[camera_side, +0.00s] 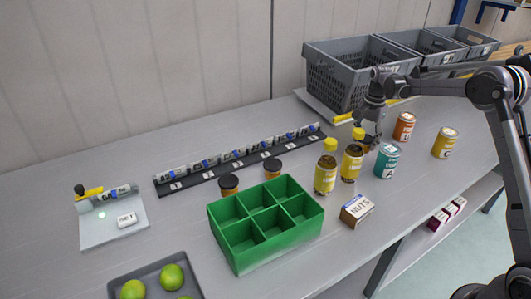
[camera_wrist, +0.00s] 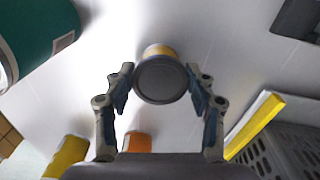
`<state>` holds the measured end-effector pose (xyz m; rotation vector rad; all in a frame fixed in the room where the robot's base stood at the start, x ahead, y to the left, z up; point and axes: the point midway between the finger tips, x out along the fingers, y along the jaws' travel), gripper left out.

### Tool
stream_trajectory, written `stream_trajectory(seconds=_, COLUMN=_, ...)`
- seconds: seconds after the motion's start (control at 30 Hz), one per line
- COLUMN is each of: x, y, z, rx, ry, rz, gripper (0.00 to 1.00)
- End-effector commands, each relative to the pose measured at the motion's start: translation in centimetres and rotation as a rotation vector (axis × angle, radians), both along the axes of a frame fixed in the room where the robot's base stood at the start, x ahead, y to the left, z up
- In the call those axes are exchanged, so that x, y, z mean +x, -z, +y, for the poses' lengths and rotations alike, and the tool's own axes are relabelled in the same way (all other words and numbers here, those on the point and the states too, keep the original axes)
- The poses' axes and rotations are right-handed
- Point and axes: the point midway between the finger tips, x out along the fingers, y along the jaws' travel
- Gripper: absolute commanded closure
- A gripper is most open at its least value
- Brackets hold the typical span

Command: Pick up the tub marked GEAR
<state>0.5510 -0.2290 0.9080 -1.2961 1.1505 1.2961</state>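A small tub with a dark round lid and a yellow-orange side (camera_wrist: 160,52) stands between the fingertips of my gripper (camera_wrist: 160,84) in the wrist view. My gripper is open, with one finger on each side of the lid and small gaps showing. In the side view my gripper (camera_side: 368,135) points down behind the teal can, and the tub under it is mostly hidden. Two similar orange tubs with dark lids (camera_side: 228,188) (camera_side: 272,168) stand behind the green divided bin. No GEAR label is readable on any tub.
A teal can (camera_side: 386,161), yellow bottles (camera_side: 325,175) (camera_side: 351,163) and an orange can (camera_side: 404,127) stand close around my gripper. A yellow can (camera_side: 444,143) is to the right. Grey crates (camera_side: 335,80) are behind. A NUTS box (camera_side: 356,210) and the green bin (camera_side: 262,252) are in front.

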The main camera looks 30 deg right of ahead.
Motion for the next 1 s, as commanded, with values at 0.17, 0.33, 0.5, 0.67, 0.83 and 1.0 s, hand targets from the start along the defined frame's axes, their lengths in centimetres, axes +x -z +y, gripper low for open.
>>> stream_trajectory(seconds=0.17, x=0.0, y=0.0, z=0.0, rx=0.0, ry=0.0, rz=0.0, gripper=0.9)
stream_trajectory(seconds=0.33, x=0.0, y=0.0, z=0.0, rx=0.0, ry=0.0, rz=0.0, gripper=0.9)
stream_trajectory(seconds=0.5, x=0.0, y=-0.3, z=0.0, rx=0.0, ry=0.0, rz=0.0, gripper=0.9)
stream_trajectory(seconds=0.67, x=0.0, y=-1.6, z=0.0, rx=0.0, ry=0.0, rz=0.0, gripper=0.9)
stream_trajectory(seconds=0.83, x=-0.3, y=-4.6, z=-0.3, rx=0.0, ry=0.002, rz=0.0, gripper=0.9)
stream_trajectory(seconds=1.0, x=-3.6, y=-6.8, z=-2.7, rx=0.0, ry=0.006, rz=0.0, gripper=0.9)
